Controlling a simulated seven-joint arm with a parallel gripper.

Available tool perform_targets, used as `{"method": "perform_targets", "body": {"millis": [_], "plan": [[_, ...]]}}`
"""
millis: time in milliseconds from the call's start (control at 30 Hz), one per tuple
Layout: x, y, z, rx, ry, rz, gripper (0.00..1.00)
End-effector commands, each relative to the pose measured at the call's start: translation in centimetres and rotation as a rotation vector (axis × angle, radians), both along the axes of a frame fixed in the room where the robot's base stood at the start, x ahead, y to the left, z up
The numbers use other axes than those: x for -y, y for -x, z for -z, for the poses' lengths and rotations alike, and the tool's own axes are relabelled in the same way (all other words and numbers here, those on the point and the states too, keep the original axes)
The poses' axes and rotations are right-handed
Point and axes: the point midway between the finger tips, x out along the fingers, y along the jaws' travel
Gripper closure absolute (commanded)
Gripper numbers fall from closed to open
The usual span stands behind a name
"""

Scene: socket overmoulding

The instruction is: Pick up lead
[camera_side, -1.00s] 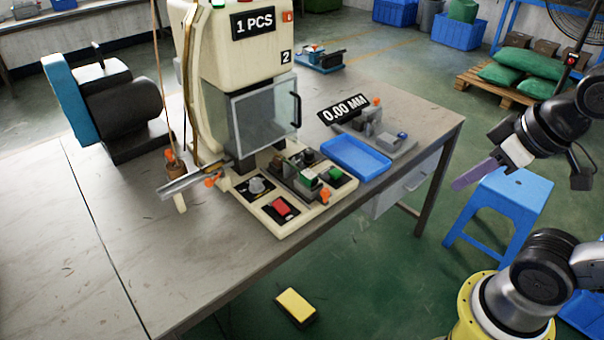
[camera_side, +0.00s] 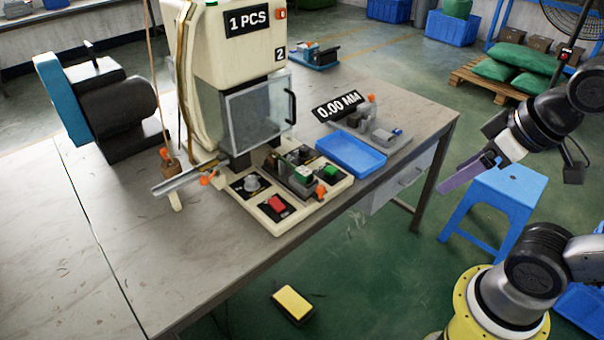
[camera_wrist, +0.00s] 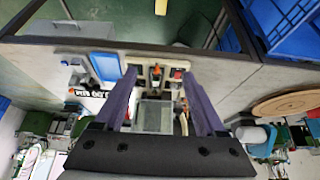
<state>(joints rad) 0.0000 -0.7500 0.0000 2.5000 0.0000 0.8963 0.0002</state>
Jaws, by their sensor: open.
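No single part can be told for certain as the lead. A thin brown cord (camera_side: 154,75) hangs left of the cream press, with an orange piece (camera_side: 165,153) near its lower end above a metal chute (camera_side: 185,179). Small orange pieces also show on the press's fixture (camera_side: 290,178).
The cream press (camera_side: 237,45) with its clear guard stands on the table (camera_side: 90,240). A blue tray (camera_side: 350,155) and a gauge fixture (camera_side: 372,127) are on its right. A yellow-topped block (camera_side: 293,303) lies on the floor.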

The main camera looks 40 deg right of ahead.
Motion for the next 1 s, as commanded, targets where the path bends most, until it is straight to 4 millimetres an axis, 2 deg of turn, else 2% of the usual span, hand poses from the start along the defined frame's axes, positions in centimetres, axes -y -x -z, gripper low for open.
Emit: {"method": "perform_targets", "body": {"millis": [67,167,267,300,467,567,600,700,833,900,1000], "plan": [[0.0,-0.8,-0.9,0.040,0.000,0.001,0.28],[0.0,-3.0,-3.0,0.104,-0.001,0.002,0.28],[0.0,-6.8,-5.0,0.137,-0.001,0.004,0.28],[0.0,-8.7,-5.6,0.144,-0.001,0.004,0.28],[0.1,-16.5,-5.9,0.142,-0.001,0.006,0.28],[0.1,-21.4,-4.4,0.117,-0.002,0.007,0.28],[0.1,-23.4,-3.4,0.105,-0.001,0.008,0.28],[0.1,-27.3,-0.3,0.062,-0.001,0.008,0.28],[0.1,-30.2,4.1,-0.006,0.000,0.009,0.28],[0.2,-30.8,6.1,-0.046,0.000,0.009,0.28],[0.2,-30.8,8.1,-0.087,0.000,0.009,0.28]]}}
